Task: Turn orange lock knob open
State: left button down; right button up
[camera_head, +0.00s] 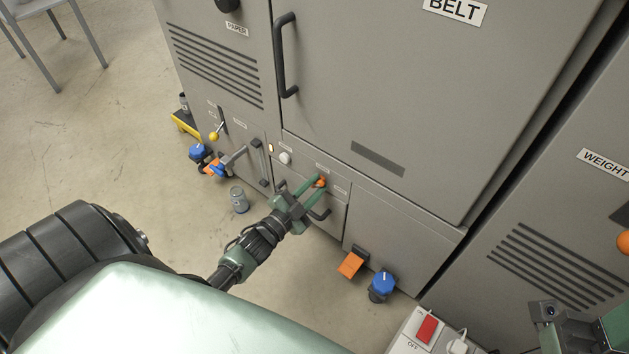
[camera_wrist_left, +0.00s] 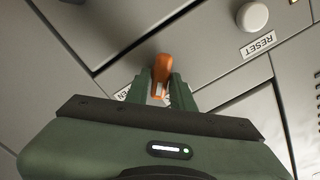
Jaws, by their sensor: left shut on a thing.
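The orange lock knob (camera_head: 321,182) sits on the front of the grey machine, on a small panel below the belt door. It also shows in the left wrist view (camera_wrist_left: 161,72), upright in that picture, between two green fingers. My left gripper (camera_head: 316,184) is shut on the knob; in the left wrist view its fingers (camera_wrist_left: 163,90) stand on both sides of it. A label beside the knob is partly hidden by the fingers. My right gripper (camera_head: 578,325) shows only in part at the lower right corner, and its fingertips cannot be made out.
A white round button (camera_wrist_left: 252,16) with a RESET label is near the knob. A black handle (camera_head: 320,213) is just below the left gripper. Blue knobs (camera_head: 382,284) and orange levers (camera_head: 350,264) stick out low. A grey can (camera_head: 239,199) stands on the floor.

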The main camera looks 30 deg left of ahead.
pick_arm(q)
jog(key=shift+m, duration=1)
jog(key=m, duration=0.2)
jog(key=shift+d+f+m, duration=0.1)
jog(key=shift+m, duration=0.3)
jog(key=m, duration=0.4)
jog(key=shift+f, duration=0.15)
jog(key=shift+m, duration=0.3)
jog(key=c, duration=1.2)
grip_release()
jog(key=shift+c, duration=0.2)
jog(key=shift+s, duration=0.1)
